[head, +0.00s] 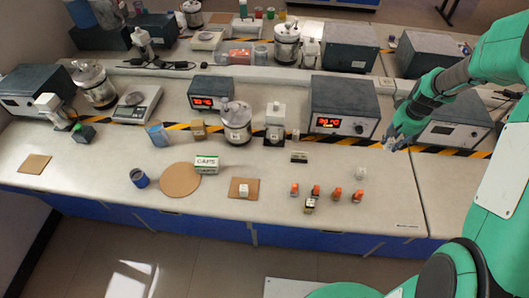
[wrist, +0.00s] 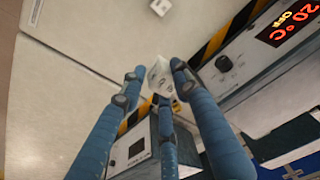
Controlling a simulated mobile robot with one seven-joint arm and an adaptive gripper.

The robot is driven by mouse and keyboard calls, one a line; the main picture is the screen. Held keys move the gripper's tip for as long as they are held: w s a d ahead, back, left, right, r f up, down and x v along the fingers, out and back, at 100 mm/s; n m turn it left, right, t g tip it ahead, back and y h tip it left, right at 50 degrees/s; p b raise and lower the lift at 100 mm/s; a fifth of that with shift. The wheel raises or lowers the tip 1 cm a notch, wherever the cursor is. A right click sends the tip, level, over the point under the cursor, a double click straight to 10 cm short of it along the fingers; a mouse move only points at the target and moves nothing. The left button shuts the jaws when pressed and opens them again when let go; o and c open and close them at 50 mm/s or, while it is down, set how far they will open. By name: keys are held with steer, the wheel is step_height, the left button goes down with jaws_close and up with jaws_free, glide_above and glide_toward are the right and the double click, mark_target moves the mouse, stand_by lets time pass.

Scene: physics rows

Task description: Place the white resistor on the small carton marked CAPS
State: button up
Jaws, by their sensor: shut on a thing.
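The small carton marked CAPS (head: 206,165) is white and green and stands on the bench, left of centre, at the back right of a round brown mat. My gripper (head: 393,143) is far to its right, above the bench in front of the grey devices. In the wrist view my gripper's blue fingers (wrist: 155,82) are shut on a small white block (wrist: 160,74), taken to be the white resistor. The block is partly covered by the fingers. In the head view it is too small to make out clearly at the fingertips.
Several orange-topped parts (head: 315,191) stand at the front of the bench. A small whitish block (head: 360,173) lies behind them. A blue cup (head: 139,178) stands left of the round mat (head: 180,188).

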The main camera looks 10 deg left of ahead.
steer(key=s+a+n+y, duration=0.15)
steer(key=a+n, duration=0.25)
steer(key=a, duration=3.2)
steer(key=s+a+n, duration=0.2)
steer(key=s+a, duration=0.7)
steer(key=a, duration=0.3)
steer(key=s+a+n, duration=0.2)
steer(key=s+a, duration=0.6)
steer(key=a, duration=0.5)
steer(key=shift+g, duration=0.4)
step_height(320, 180, down, 6)
steer(key=shift+s+r, duration=0.15)
steer(key=w+a, duration=0.3)
steer(key=w, duration=0.1)
steer(key=w+a+f+b, duration=0.1)
steer(key=w+a, duration=0.6)
steer(key=w, duration=0.1)
steer(key=shift+a+f+b, duration=0.2)
steer(key=shift+a+b, duration=0.1)
steer(key=shift+b, duration=0.05)
